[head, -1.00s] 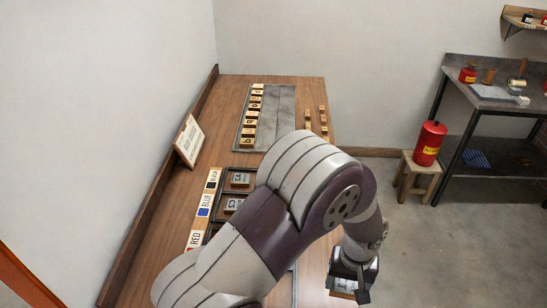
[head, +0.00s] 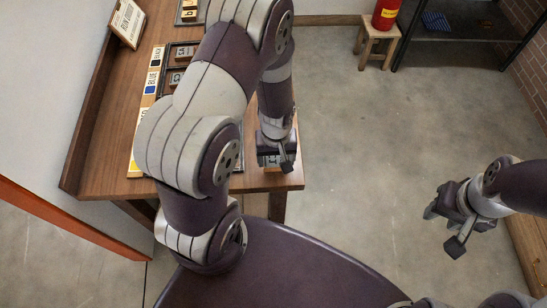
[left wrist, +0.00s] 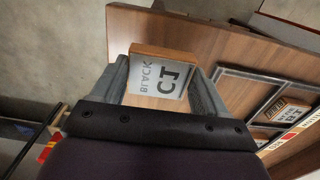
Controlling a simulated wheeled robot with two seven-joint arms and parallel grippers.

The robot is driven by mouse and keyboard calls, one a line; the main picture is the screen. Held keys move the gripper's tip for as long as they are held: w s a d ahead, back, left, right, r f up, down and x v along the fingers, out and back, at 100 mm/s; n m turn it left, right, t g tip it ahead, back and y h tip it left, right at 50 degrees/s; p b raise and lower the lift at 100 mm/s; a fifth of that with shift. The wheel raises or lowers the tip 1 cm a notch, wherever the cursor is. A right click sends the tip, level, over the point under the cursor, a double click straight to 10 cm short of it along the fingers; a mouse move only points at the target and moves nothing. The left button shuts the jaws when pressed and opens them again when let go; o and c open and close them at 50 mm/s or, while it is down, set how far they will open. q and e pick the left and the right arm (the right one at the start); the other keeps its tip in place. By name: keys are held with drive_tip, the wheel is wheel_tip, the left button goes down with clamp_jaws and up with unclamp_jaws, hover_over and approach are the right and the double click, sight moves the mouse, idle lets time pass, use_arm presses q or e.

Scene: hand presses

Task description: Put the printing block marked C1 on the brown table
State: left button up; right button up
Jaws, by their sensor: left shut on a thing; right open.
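The printing block marked C1 (left wrist: 160,75) is a wooden block with a pale face reading "BLACK" and "C1". My left gripper (head: 276,152) is shut on it; in the left wrist view the two fingers (left wrist: 161,90) grip its opposite sides. In the head view only part of the block (head: 268,161) shows below the gripper, at the right side of the brown table (head: 112,140). I cannot tell whether the block touches the tabletop. The table also shows behind the block in the left wrist view (left wrist: 190,38). My right gripper (head: 446,229) is open and empty, over the floor at right.
A dark compartment tray (left wrist: 237,95) with other blocks sits on the table beside the held block. Colour label strips (head: 148,92) and a sign (head: 128,21) stand at left. A stool (head: 377,42) with a red can (head: 386,14) stands at the back.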

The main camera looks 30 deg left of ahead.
sight(274, 164)
use_arm(q)
drive_tip(key=shift+w+a+f, duration=0.1)
drive_tip(key=shift+a+f, duration=0.1)
drive_tip(key=shift+f, duration=0.95)
drive_tip(key=shift+a+f, duration=0.15)
drive_tip(key=shift+f, duration=0.95)
drive_tip(key=shift+f, duration=0.15)
drive_tip(key=o, duration=1.1)
